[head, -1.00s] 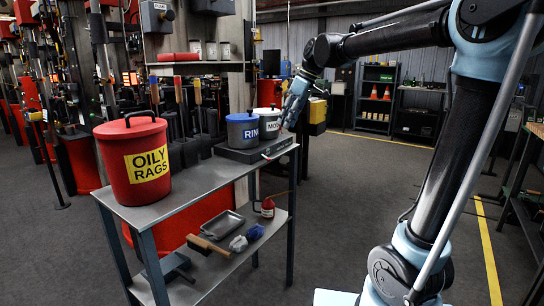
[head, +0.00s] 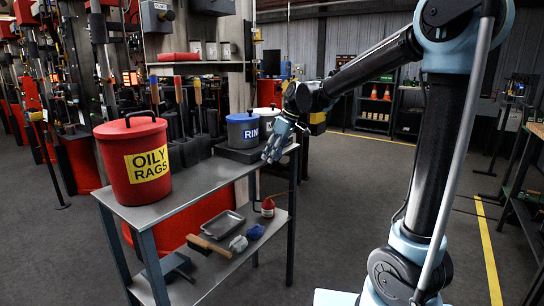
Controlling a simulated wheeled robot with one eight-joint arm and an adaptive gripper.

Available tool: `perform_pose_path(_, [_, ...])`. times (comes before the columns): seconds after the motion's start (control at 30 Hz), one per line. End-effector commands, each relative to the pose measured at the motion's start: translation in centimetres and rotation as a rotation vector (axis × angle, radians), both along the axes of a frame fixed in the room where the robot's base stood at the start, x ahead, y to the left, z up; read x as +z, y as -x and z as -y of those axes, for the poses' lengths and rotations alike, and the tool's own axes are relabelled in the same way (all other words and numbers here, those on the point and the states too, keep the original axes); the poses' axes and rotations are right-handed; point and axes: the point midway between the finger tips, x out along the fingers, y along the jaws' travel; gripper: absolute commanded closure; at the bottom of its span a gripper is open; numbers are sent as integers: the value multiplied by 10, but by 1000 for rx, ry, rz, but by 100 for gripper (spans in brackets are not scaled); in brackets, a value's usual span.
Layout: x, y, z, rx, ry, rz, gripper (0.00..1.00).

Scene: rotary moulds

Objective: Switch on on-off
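No control marked on-off can be made out in the head view. A low dark unit (head: 233,155) sits at the far end of the grey cart, under a blue-lidded pot (head: 243,132) and a white-lidded pot (head: 268,112). My gripper (head: 270,158) points down and to the left at the front right corner of this unit and hides part of it. The white-lidded pot is partly hidden behind my gripper and wrist. I cannot tell whether my gripper touches the unit. Its fingers are too small to tell open from shut.
A red oily rags bin (head: 135,175) stands on the near end of the cart (head: 190,190). The cart's lower shelf holds a brush (head: 210,245), a tray (head: 222,224), cloths and a small red bottle (head: 267,208). Grey floor right of the cart is clear.

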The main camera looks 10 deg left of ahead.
Motion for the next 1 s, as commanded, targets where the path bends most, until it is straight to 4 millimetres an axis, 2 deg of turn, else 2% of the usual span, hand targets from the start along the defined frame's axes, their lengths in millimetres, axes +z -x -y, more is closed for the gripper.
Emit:
perform_pose_path(0.3, [-2,0,-1,0,0,0,68])
perform_pose_path(0.47, [-2,0,-1,-1,0,0,100])
perform_pose_path(0.77, [-1,-2,-1,-1,27,-10,100])
perform_pose_path(1.0, [8,-4,-5,0,207,-83,100])
